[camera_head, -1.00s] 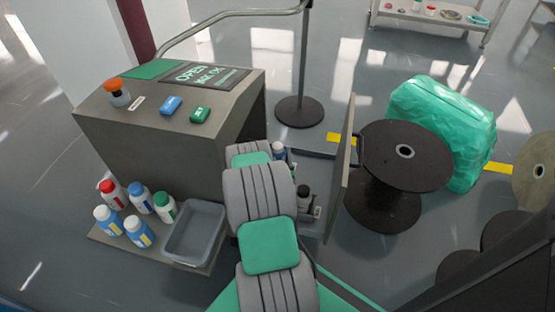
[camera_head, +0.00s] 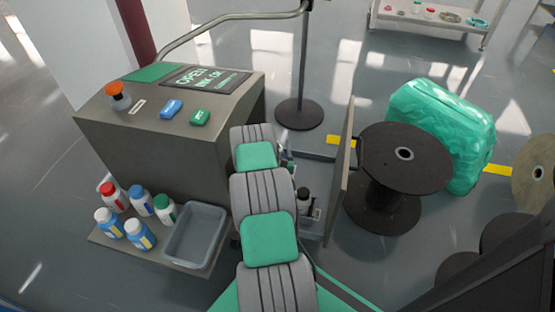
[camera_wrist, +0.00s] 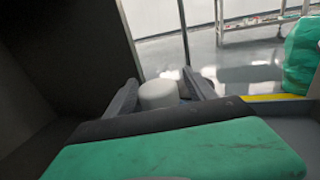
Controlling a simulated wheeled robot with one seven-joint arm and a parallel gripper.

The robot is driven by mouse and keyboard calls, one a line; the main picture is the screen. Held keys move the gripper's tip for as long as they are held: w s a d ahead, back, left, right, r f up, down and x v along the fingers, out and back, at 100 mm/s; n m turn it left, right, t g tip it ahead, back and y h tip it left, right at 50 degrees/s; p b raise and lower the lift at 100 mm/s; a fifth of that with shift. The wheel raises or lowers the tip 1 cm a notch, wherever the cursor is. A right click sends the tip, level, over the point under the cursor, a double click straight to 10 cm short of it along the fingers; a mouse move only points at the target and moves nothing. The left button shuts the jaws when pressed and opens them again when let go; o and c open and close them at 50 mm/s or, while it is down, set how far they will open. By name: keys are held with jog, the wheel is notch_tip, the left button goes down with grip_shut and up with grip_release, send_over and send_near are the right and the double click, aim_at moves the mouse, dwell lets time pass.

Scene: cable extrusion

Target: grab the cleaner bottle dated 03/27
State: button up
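In the wrist view my gripper (camera_wrist: 160,82) has its two dark fingers apart, one on each side of a white round cap (camera_wrist: 158,94). The bottle body under that cap is hidden, and I cannot tell whether the fingers touch it. A dark-capped bottle (camera_head: 303,201) stands right of my arm. No date is legible.
A grey bin (camera_head: 195,235) sits beside the shelf bottles. The control console (camera_head: 150,150) stands left of my arm. An upright panel (camera_head: 340,170) and a black cable spool (camera_head: 400,165) stand at right. A post (camera_head: 300,110) rises behind.

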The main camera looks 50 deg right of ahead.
grip_shut()
dwell(0.5)
